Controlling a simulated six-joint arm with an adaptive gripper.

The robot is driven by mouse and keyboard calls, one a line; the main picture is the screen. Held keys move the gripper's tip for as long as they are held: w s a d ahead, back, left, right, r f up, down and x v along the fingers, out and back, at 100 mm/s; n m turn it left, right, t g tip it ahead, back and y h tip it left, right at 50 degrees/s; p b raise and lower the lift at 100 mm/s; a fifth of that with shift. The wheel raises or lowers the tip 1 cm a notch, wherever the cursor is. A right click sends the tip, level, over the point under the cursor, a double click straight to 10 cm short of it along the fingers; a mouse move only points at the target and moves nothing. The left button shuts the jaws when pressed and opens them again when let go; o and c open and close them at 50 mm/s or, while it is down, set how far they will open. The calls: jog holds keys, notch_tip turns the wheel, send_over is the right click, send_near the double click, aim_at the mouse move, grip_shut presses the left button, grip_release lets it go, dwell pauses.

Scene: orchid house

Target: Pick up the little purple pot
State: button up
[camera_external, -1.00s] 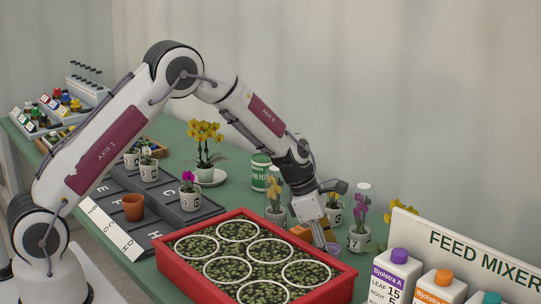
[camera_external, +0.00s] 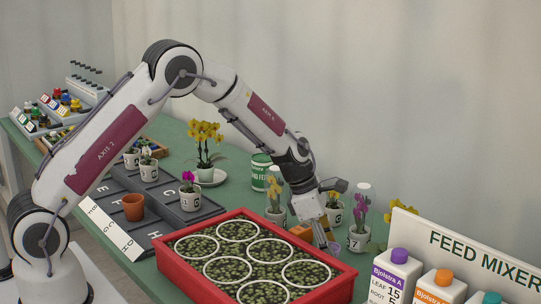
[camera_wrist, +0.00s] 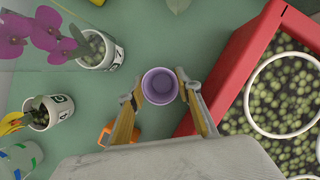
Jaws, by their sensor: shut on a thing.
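The little purple pot (camera_wrist: 160,87) is empty and seen from above in the wrist view, with its round rim between my two fingertips. My gripper (camera_wrist: 160,95) is shut on it, one finger against each side. In the outside view my gripper (camera_external: 327,238) is low, just behind the red tray's right rear corner. There the pot is mostly hidden by the fingers and the tray, so I cannot tell whether it touches the table.
The red tray (camera_wrist: 236,68) of round green plants stands close to the right finger. An orange object (camera_wrist: 107,134) lies near the left finger. Potted orchids (camera_wrist: 97,50) stand to the left. Feed bottles (camera_external: 394,277) stand at the front right.

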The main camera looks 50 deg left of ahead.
notch_tip(320, 180, up, 10)
jog(key=shift+f, duration=0.15)
dwell(0.4)
